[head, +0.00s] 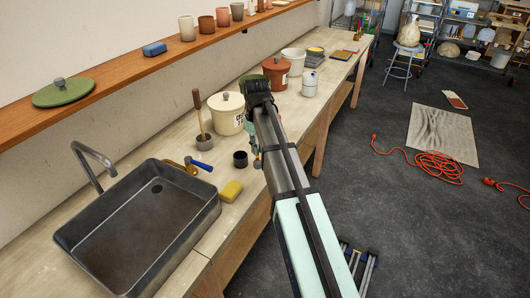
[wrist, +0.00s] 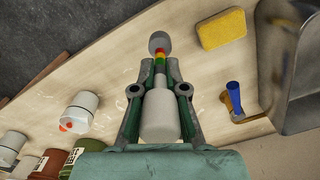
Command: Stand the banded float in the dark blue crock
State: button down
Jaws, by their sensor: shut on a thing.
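The dark blue crock (head: 240,160) is a small, nearly black open cup standing on the worktop in the head view, just left of my gripper. I cannot make it out in the wrist view, where the gripper and float may cover it. My gripper (wrist: 160,70) is shut on the banded float (wrist: 160,112). The float has a thick pale grey body, and red, yellow, green and dark bands by the fingertips. A rounded grey end shows beyond the bands. In the head view my arm mostly hides the float.
A yellow sponge (head: 231,191) and a blue-handled tool (head: 203,170) lie near the crock, beside the sink (head: 140,225). A cream lidded crock (head: 227,115), a brown lidded crock (head: 276,75) and a white canister (head: 309,83) stand farther along. A wall shelf (head: 130,70) runs above the worktop.

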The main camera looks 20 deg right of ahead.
jog(key=w+a+r+n+p, duration=0.2)
jog(key=w+n, duration=0.4)
jog(key=n, duration=0.3)
jog(key=w+a+r+n+p, duration=0.1)
jog(key=w+a+n, duration=0.1)
jog(key=w+n, duration=0.4)
jog(key=n, duration=0.4)
jog(key=shift+w+r+p, duration=0.2)
jog(key=shift+r+p, duration=0.2)
jog(key=shift+f+b, duration=0.95)
jog(key=shift+f, duration=1.95)
jog(key=shift+f, duration=0.1)
jog(key=shift+f+b, duration=0.75)
jog(key=shift+f, duration=1.4)
jog(key=shift+f, duration=0.55)
